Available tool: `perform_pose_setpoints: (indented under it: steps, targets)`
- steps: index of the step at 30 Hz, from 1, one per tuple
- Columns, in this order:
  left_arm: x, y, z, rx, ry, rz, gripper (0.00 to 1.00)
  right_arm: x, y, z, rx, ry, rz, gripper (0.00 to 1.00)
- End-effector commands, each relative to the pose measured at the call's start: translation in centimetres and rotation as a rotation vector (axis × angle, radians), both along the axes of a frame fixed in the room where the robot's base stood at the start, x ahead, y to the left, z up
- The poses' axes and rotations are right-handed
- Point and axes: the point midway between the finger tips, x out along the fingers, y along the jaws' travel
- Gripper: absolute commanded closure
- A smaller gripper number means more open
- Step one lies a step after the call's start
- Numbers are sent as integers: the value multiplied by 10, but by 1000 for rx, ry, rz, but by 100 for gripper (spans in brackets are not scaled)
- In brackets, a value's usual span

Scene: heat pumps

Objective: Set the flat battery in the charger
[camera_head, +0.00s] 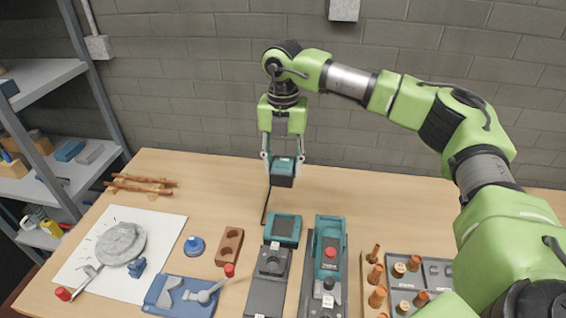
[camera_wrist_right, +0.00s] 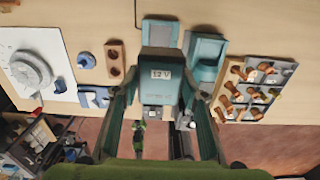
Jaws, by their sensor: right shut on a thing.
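My right gripper (camera_head: 283,158) is shut on a teal and dark battery (camera_head: 283,172), holding it in the air above the back of the table. In the wrist view the battery (camera_wrist_right: 160,73) shows a "12 V" label between the fingers. Below and in front of it, a dark unit (camera_head: 268,290) has a teal block with a dark top (camera_head: 283,228) at its far end. Beside it on the right stands a second dark unit with a teal body (camera_head: 329,270) and a red knob. I cannot tell which is the charger. My left gripper is out of view.
A wooden table (camera_head: 215,175) holds a brown block with holes (camera_head: 229,246), a blue tray (camera_head: 180,296), a white sheet (camera_head: 85,255) with a grey disc, and a grey tray (camera_head: 436,268) of copper fittings. Shelves (camera_head: 40,75) stand left. The table's back strip is mostly clear.

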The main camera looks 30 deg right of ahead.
Motion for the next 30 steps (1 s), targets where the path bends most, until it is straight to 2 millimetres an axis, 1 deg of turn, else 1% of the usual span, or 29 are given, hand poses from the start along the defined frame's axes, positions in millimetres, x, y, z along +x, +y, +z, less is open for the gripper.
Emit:
perform_pose_setpoints:
  steps: [1, 30]
  targets:
    - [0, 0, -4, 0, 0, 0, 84, 0, 0, -4, 1, -2, 0, 92]
    - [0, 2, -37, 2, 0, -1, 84, 0, 0, -51, 2, -1, 0, 92]
